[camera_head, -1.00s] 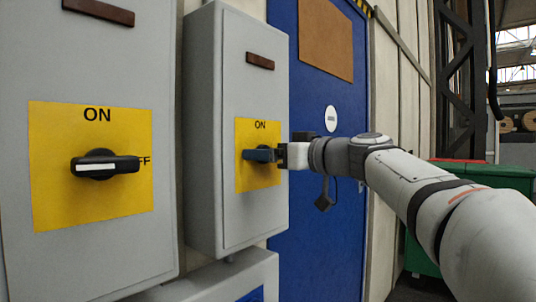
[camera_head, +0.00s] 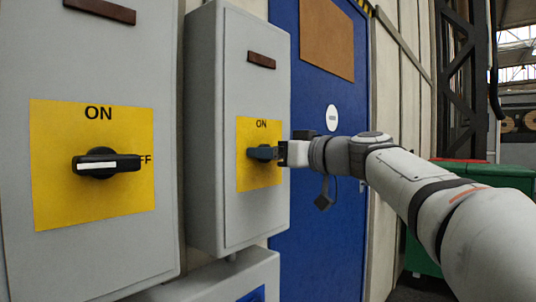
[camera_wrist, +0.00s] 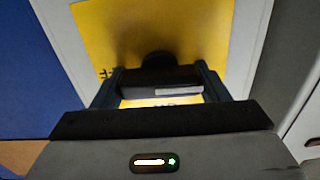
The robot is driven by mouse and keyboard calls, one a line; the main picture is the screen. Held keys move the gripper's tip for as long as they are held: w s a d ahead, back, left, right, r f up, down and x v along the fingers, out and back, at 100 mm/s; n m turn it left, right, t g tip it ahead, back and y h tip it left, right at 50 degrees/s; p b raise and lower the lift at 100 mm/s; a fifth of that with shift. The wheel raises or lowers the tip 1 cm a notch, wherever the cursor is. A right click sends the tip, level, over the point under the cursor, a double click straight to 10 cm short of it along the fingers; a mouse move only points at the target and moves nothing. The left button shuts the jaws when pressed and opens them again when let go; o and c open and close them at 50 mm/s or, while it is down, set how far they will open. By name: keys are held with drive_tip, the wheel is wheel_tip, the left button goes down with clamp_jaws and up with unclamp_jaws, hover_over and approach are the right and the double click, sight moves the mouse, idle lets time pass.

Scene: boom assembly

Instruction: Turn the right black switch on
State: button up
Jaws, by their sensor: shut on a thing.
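The right black switch (camera_wrist: 160,80) sits on a yellow plate (camera_head: 259,176) marked ON, on the right grey box (camera_head: 235,60). In the wrist view its handle lies crosswise between the two fingers. My gripper (camera_head: 274,153) is shut on this switch, coming from the right. In the head view the fingers hide most of the handle, which looks roughly horizontal.
A blue door (camera_head: 320,225) with a brown panel (camera_head: 325,38) stands right of the box. A grey box (camera_head: 225,285) is below. A green bin (camera_head: 490,178) is behind my arm. The space before the left switch is clear.

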drive_tip(key=shift+f, duration=0.1)
drive_tip(key=m+b, duration=0.1)
drive_tip(key=m, duration=0.3)
drive_tip(key=shift+d, duration=0.1)
drive_tip(key=m, duration=0.4)
drive_tip(key=shift+w+m, duration=0.1)
drive_tip(key=shift+m, duration=0.3)
drive_tip(key=m+p, duration=0.1)
drive_tip(key=m, duration=0.4)
drive_tip(key=shift+f+p, duration=0.1)
drive_tip(key=shift+p, duration=0.3)
drive_tip(key=shift+f+m+p, duration=0.1)
drive_tip(key=shift+m+p, duration=0.5)
drive_tip(key=shift+m, duration=1.2)
drive_tip(key=o, duration=0.9)
drive_tip(key=shift+d, duration=0.15)
drive_tip(key=shift+o, duration=0.4)
